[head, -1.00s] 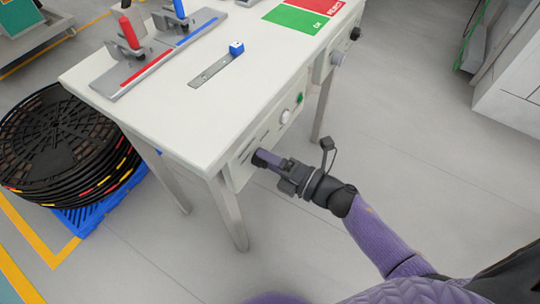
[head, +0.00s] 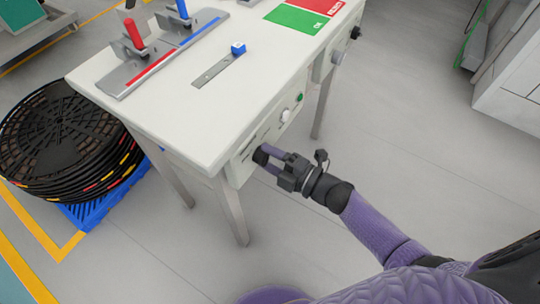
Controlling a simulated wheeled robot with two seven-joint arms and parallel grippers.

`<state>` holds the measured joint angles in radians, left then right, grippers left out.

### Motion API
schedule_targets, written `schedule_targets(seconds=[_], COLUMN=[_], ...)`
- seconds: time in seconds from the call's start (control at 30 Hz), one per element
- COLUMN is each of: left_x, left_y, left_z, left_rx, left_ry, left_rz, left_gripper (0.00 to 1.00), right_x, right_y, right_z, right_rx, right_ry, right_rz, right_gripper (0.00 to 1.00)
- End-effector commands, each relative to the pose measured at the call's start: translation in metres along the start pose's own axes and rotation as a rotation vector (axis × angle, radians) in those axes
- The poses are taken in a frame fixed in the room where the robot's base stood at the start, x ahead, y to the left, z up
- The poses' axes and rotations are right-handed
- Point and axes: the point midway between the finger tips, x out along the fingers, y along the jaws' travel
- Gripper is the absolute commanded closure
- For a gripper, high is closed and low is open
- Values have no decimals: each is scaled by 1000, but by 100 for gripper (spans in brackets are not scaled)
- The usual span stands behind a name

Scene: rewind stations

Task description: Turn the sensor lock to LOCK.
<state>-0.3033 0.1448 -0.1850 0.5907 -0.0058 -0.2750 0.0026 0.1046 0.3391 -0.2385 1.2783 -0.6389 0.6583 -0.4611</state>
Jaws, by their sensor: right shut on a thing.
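The white station table (head: 130,98) has a front panel (head: 243,167) on its near right side. My right gripper (head: 267,160) reaches this panel from the lower right. Its two purple fingers are closed around a dark knob (head: 259,155) at the panel's lower left, which looks like the sensor lock. The fingertips hide much of the knob, and I cannot read its marking or its angle. My left gripper is not in view.
A white button (head: 286,116) and a green button (head: 300,97) sit farther along the panel, then a grey knob (head: 337,57) and a black knob (head: 355,33). Stacked black trays (head: 60,135) stand left. The floor at right is clear.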

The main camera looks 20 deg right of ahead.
Motion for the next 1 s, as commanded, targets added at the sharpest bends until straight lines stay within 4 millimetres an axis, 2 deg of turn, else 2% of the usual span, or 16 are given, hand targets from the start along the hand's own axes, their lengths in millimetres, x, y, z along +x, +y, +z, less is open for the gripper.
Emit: schedule_targets(seconds=[0.33, 0.37, 0.5, 0.77, 0.87, 1.0], left_x=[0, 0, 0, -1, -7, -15], left_y=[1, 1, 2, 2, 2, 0], left_z=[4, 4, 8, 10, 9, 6], left_rx=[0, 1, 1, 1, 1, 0], left_ry=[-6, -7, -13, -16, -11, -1], left_rz=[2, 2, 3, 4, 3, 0], left_gripper=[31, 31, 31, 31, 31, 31], right_x=[-1, -1, 0, -3, -20, -58], right_y=[-2, -2, -1, 0, 1, 1], right_z=[0, 0, 0, 0, 0, 0], right_rx=[5, 5, 4, 2, 2, 3], right_ry=[-1, -1, -1, -1, -2, -3], right_rz=[-3, -3, -2, -2, -4, -5], right_gripper=[100, 36, 7, 7, 7, 7])
